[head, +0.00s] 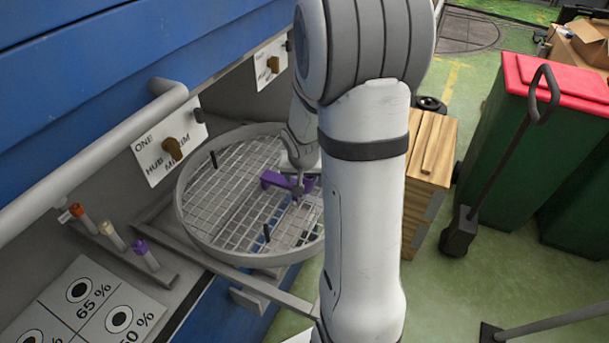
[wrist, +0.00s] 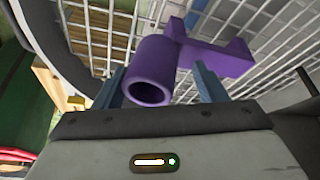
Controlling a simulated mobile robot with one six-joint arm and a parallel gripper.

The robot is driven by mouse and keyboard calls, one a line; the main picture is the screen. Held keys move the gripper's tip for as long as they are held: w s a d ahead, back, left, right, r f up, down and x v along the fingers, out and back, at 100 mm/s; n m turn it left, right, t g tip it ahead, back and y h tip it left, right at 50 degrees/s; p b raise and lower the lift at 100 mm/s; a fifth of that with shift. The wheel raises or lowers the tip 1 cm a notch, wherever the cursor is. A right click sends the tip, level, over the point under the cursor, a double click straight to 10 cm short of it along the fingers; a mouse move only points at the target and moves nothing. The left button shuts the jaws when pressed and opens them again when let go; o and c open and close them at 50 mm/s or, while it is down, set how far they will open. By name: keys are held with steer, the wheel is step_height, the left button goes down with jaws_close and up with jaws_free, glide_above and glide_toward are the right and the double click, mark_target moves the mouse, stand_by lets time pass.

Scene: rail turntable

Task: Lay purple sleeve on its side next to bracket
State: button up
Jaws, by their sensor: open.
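A purple sleeve (wrist: 150,80), a hollow tube, shows in the wrist view with its open end toward the camera. It lies between the two blue-grey fingers of my open gripper (wrist: 158,84), with a visible gap to the right finger. A purple bracket (wrist: 220,57) with a raised end is just behind and right of the sleeve, on the wire mesh; I cannot tell whether they touch. In the head view the bracket (head: 272,179) lies on the round mesh tray (head: 190,232), and my gripper (head: 298,190) is low over it. My arm and gripper largely hide the sleeve there.
Two black pegs (head: 266,233) stand up from the mesh. A rack left of the tray holds orange, cream and purple-topped (head: 146,254) tubes. A wooden crate (head: 427,165) stands right.

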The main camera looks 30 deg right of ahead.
steer(key=v, duration=1.2)
steer(key=shift+r, duration=0.15)
